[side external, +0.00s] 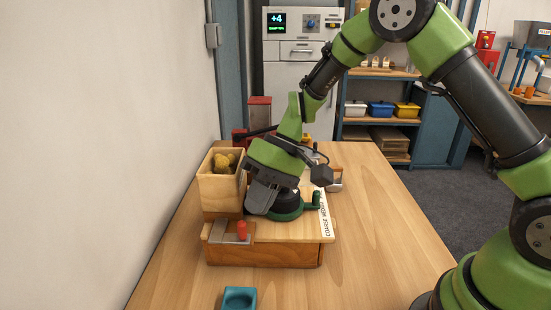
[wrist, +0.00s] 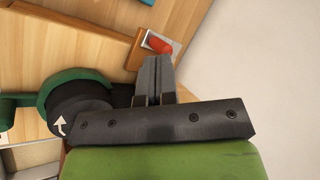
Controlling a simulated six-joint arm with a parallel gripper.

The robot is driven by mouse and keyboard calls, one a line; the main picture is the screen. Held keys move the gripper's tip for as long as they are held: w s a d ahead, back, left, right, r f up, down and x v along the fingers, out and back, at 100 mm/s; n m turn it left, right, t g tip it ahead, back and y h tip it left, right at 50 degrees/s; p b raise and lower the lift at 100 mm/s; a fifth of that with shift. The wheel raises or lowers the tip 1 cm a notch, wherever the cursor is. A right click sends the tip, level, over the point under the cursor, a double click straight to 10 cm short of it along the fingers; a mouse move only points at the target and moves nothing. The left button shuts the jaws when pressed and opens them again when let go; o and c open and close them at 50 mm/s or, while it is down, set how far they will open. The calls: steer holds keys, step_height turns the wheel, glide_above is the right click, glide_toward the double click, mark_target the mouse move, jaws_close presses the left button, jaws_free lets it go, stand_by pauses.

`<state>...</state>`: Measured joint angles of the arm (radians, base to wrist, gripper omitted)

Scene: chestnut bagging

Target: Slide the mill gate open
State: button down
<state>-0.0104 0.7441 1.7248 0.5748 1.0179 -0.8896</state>
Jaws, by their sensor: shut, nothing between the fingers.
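The mill is a low wooden box (side external: 285,254) on the table. Its gate is a grey metal slide (side external: 230,238) at the front left, with an upright red knob (side external: 242,230). In the wrist view the red knob (wrist: 158,44) stands just beyond my fingertips, with part of the metal slide (wrist: 173,50) beside it. My gripper (side external: 254,212) is low over the mill top, fingers together and empty, behind the knob in the side view. In the wrist view my gripper (wrist: 157,60) points at the knob; I cannot tell whether they touch.
A teal cup (side external: 238,298) stands in front. The table's right side is clear.

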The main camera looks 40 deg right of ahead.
steer(key=v, duration=1.2)
steer(key=shift+d+f, duration=0.2)
